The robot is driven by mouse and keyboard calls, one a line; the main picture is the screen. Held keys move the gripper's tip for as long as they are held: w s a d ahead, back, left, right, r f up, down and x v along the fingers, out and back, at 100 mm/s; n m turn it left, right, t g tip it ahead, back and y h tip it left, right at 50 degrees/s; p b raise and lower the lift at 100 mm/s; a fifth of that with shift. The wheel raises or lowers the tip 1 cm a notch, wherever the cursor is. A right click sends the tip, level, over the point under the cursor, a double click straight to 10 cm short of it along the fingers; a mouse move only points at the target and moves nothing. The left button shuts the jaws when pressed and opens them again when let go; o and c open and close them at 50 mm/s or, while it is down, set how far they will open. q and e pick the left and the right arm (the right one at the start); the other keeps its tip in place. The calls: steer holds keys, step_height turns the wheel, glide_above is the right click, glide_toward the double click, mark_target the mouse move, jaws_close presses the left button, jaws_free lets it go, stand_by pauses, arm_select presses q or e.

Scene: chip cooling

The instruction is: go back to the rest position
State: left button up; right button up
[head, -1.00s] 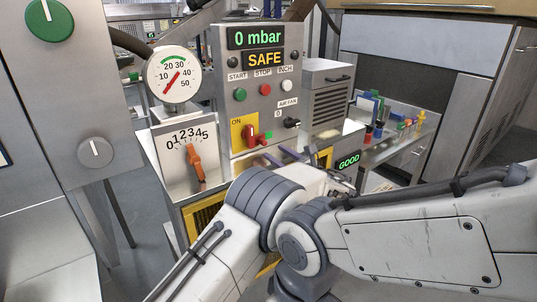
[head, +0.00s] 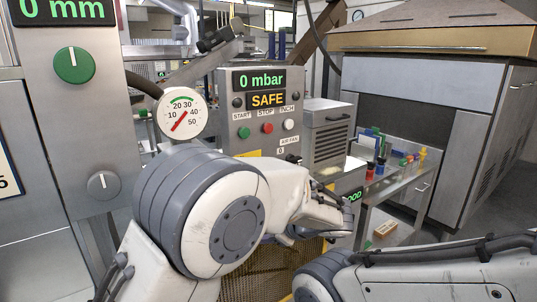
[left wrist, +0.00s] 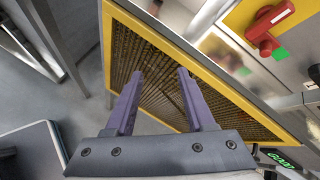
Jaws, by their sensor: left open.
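My left arm (head: 205,212) comes in from the left in the head view and covers the lower part of the control panel (head: 262,105). Its fingers are hidden there. In the left wrist view my left gripper (left wrist: 158,82) is open and empty, its two purple fingers apart in front of a yellow-framed mesh guard (left wrist: 112,50). The red switch handle (left wrist: 268,22) is at the upper right there, apart from the fingers. My other arm (head: 430,275) crosses the lower right of the head view; its gripper is out of view.
A pressure gauge (head: 181,113) stands left of the panel. A grey cabinet with a green knob (head: 74,65) is at the left. A side table (head: 393,185) with small coloured items stands to the right, before a large grey machine (head: 430,75). Grey floor shows in the wrist view.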

arm_select(q)
steer(key=s+a+f+n+g+h, duration=0.1)
steer(key=s+n, duration=0.5)
steer(key=s, duration=1)
steer(key=s+a+f+n+g+h, duration=0.2)
steer(key=s+n+g+h, duration=0.4)
steer(key=s, duration=0.9)
steer(key=shift+s+a+f+n+g+h, duration=0.2)
steer(key=shift+s+f+n+g+h, duration=0.15)
steer(key=shift+f+n+h, duration=0.45)
steer(key=shift+r, duration=0.2)
